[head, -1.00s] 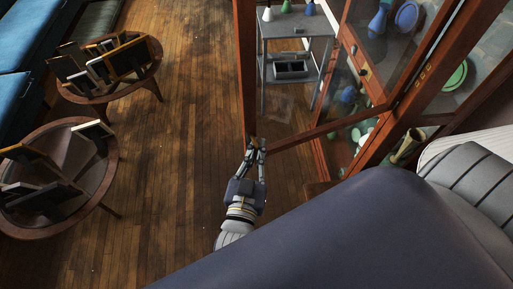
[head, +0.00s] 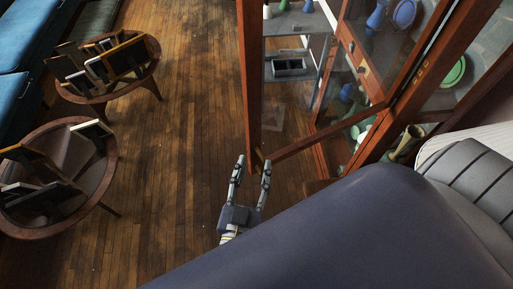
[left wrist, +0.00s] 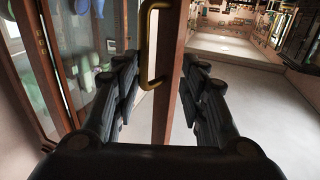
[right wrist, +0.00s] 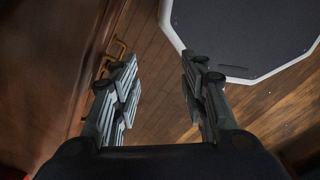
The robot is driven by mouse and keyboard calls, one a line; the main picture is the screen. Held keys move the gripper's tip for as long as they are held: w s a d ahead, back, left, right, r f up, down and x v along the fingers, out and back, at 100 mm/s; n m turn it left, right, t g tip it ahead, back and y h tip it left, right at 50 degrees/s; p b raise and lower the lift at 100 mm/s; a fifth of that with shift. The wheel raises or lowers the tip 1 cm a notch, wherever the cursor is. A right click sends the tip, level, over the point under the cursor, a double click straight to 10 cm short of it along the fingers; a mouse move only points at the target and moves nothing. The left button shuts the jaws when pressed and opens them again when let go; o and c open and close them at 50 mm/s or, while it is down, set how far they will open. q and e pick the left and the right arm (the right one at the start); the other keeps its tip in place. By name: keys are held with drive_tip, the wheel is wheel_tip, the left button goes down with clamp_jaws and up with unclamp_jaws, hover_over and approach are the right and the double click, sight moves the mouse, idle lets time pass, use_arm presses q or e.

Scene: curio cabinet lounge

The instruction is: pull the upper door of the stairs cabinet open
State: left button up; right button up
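The upper door (head: 252,85) of the cabinet is a wood-framed glass door; in the head view it stands swung out from the cabinet (head: 412,85), over the floor. My left gripper (head: 252,163) is open at the door's free lower corner. In the left wrist view, the door's wooden edge (left wrist: 168,85) and brass handle (left wrist: 150,45) show between the spread fingers (left wrist: 160,75), which hold nothing I can see. My right gripper (right wrist: 157,65) is open and empty over the floorboards, next to a wooden front with brass handles (right wrist: 108,60); it is out of the head view.
Two round tables with picture frames (head: 105,180) (head: 150,80) stand at the left, by a blue sofa (head: 18,60). A grey shelf stand (head: 290,75) is seen beyond the door glass. Vases and plates (head: 404,14) stand inside the cabinet. Floor between tables and door is clear.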

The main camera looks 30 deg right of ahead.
use_arm(q)
drive_tip(key=v, duration=0.5)
drive_tip(key=shift+w+a+f, duration=0.1)
drive_tip(key=shift+a+f, duration=0.15)
drive_tip(key=shift+a, duration=0.2)
drive_tip(key=shift+a, duration=0.1)
drive_tip(key=shift+w, duration=0.1)
